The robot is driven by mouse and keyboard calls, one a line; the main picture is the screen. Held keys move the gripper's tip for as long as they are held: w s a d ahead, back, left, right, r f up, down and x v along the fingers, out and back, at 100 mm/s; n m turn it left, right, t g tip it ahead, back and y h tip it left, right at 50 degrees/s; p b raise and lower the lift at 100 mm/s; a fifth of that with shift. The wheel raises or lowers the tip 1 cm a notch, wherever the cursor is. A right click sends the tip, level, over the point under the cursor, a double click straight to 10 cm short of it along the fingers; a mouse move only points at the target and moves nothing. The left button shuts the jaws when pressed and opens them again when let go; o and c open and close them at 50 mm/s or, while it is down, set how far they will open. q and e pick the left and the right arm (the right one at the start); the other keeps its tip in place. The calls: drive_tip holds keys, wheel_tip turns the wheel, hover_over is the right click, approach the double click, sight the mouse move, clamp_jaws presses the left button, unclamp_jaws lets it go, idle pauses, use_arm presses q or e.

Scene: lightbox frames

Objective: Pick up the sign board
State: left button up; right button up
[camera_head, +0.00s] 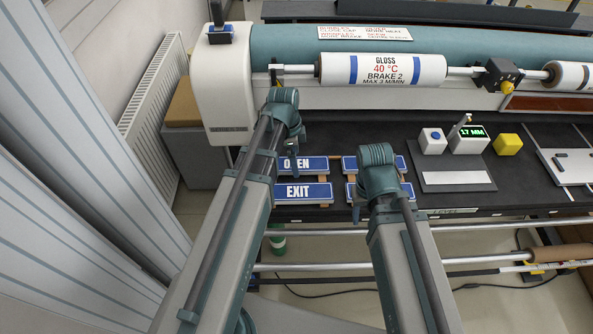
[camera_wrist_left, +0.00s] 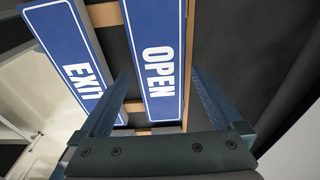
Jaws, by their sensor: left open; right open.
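A blue sign board lettered OPEN (camera_head: 304,165) lies on the black bench, and a blue EXIT board (camera_head: 304,193) lies just in front of it. In the left wrist view the OPEN board (camera_wrist_left: 157,50) extends between my open left fingers (camera_wrist_left: 163,88); the EXIT board (camera_wrist_left: 72,50) is to the left. My left gripper (camera_head: 291,157) is over the OPEN board, largely hidden by its own wrist; contact cannot be told. Two more blue boards (camera_head: 402,164) (camera_head: 407,188) are partly covered by my right arm. My right gripper (camera_head: 357,207) is open, beside the front right board.
Wooden strips (camera_wrist_left: 188,60) lie under the boards. Behind stands a laminator with a white roll (camera_head: 383,69). Metal bars (camera_head: 500,224) run below the bench edge.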

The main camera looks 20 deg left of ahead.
use_arm(q)
drive_tip(key=shift+f, duration=0.55)
drive_tip(key=shift+r, duration=0.1)
use_arm(e)
drive_tip(key=shift+f, duration=0.5)
use_arm(q)
drive_tip(key=c, duration=1.5)
drive_tip(key=shift+r+p, duration=0.9)
drive_tip(key=shift+r, duration=0.05)
wheel_tip(320, 180, up, 2)
drive_tip(key=shift+r+p, duration=0.1)
drive_tip(key=shift+p, duration=0.9)
drive_tip(key=s+d, duration=0.3)
drive_tip(key=d, duration=0.1)
drive_tip(key=s+d, duration=0.3)
drive_tip(key=d, duration=0.1)
drive_tip(key=s+d+p, duration=0.1)
drive_tip(key=s+d, duration=0.2)
drive_tip(key=d, duration=0.1)
drive_tip(key=shift+s+r, duration=0.2)
drive_tip(key=shift+r, duration=0.2)
drive_tip(key=shift+s+d, duration=0.25)
drive_tip(key=shift+d, duration=0.1)
use_arm(e)
drive_tip(key=shift+r, duration=2.5)
